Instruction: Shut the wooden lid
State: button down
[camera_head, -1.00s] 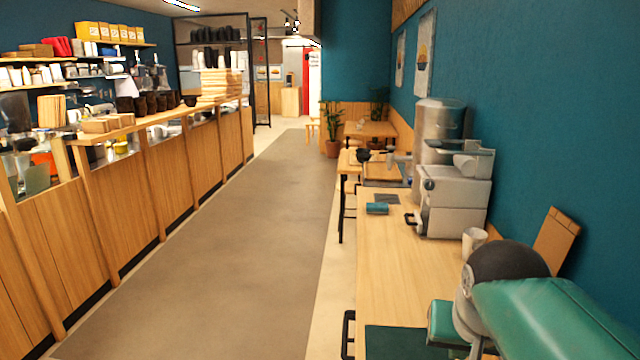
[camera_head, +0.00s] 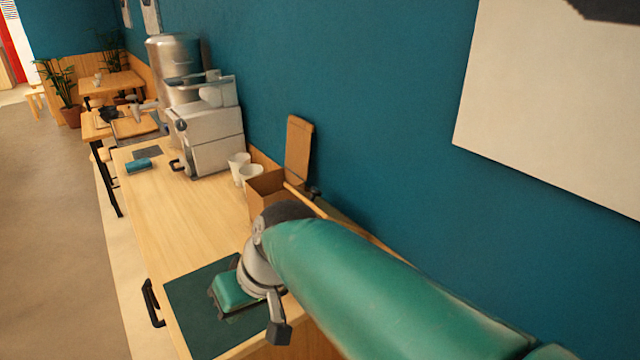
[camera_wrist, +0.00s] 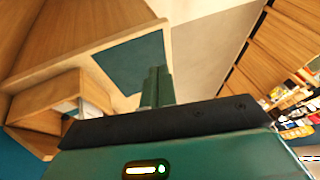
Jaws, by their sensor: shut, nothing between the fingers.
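An upright wooden panel (camera_head: 298,150), which looks like the raised lid, stands against the blue wall at the back of the counter. An open wooden box (camera_head: 268,188) is in front of it; I cannot tell how the two are joined. In the wrist view an open wooden box (camera_wrist: 38,92) shows at the left, with something pale inside. My gripper (camera_wrist: 156,80) is shut and empty, apart from the box. In the head view its green hand (camera_head: 236,290) is over the dark green mat (camera_head: 195,308); its fingertips are hard to make out there.
Two white cups (camera_head: 243,168) stand beside the box. A grey machine (camera_head: 207,130) and a tall metal urn (camera_head: 178,65) stand farther along the counter (camera_head: 185,220). A small teal item (camera_head: 138,166) lies near its front edge. The middle of the counter is clear.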

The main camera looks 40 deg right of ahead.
jog(key=w+d+r+m+t+y, duration=0.1)
jog(key=w+d+m+t, duration=0.2)
jog(key=d, duration=0.5)
jog(key=w+d+r+t+y, duration=0.1)
jog(key=w+d+t+y, duration=0.1)
jog(key=w+d, duration=0.4)
jog(key=s+d+r+m+t+h, duration=0.1)
jog(key=d+m+t+h, duration=0.15)
jog(key=d, duration=0.85)
jog(key=s+d+m+t+h, duration=0.1)
jog(key=s+d+t+h, duration=0.15)
jog(key=d, duration=0.85)
send_over(326, 208)
jog(key=shift+s+f+t, duration=0.1)
jog(key=shift+f+t, duration=0.3)
jog(key=shift+f, duration=0.45)
jog(key=shift+a+f+n, duration=0.1)
jog(key=shift+n, duration=0.15)
